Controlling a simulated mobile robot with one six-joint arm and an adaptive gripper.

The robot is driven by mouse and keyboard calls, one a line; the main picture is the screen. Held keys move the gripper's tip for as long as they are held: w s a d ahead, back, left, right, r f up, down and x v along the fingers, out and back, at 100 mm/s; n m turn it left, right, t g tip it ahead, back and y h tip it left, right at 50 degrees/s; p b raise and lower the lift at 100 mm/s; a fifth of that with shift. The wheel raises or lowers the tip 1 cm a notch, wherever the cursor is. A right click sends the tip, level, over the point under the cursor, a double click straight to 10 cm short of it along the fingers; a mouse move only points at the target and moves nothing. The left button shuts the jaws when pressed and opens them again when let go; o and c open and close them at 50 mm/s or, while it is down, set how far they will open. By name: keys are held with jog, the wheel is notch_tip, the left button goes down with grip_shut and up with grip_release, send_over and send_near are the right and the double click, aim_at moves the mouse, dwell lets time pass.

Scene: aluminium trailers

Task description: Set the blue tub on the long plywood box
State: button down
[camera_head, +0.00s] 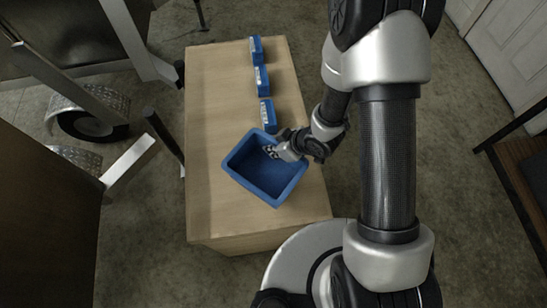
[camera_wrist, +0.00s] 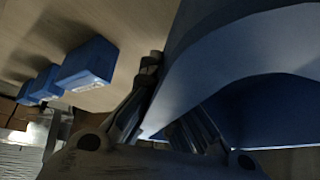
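The long plywood box (camera_head: 215,140) runs away from me in the middle of the head view. The blue tub (camera_head: 262,178) is over its near end, upright with its open side up, and looks empty. My gripper (camera_head: 272,150) is at the tub's far right rim. In the wrist view the tub's wall (camera_wrist: 235,50) passes between the fingers of my gripper (camera_wrist: 170,105), which look shut on it. The contact on the inner side is partly hidden. I cannot tell whether the tub's underside touches the box top or is slightly above it.
Three small blue bins stand in a row along the plywood top: near (camera_head: 268,115), middle (camera_head: 262,79) and far (camera_head: 256,49). A trailer with a wheel (camera_head: 88,124) and metal bars is at the left. A brown table (camera_head: 525,175) is at the right edge.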

jog(key=shift+f+b, duration=0.95)
jog(key=shift+f, duration=1.2)
jog(key=shift+f, duration=0.25)
jog(key=c, duration=1.8)
grip_release()
jog(key=shift+r, duration=0.1)
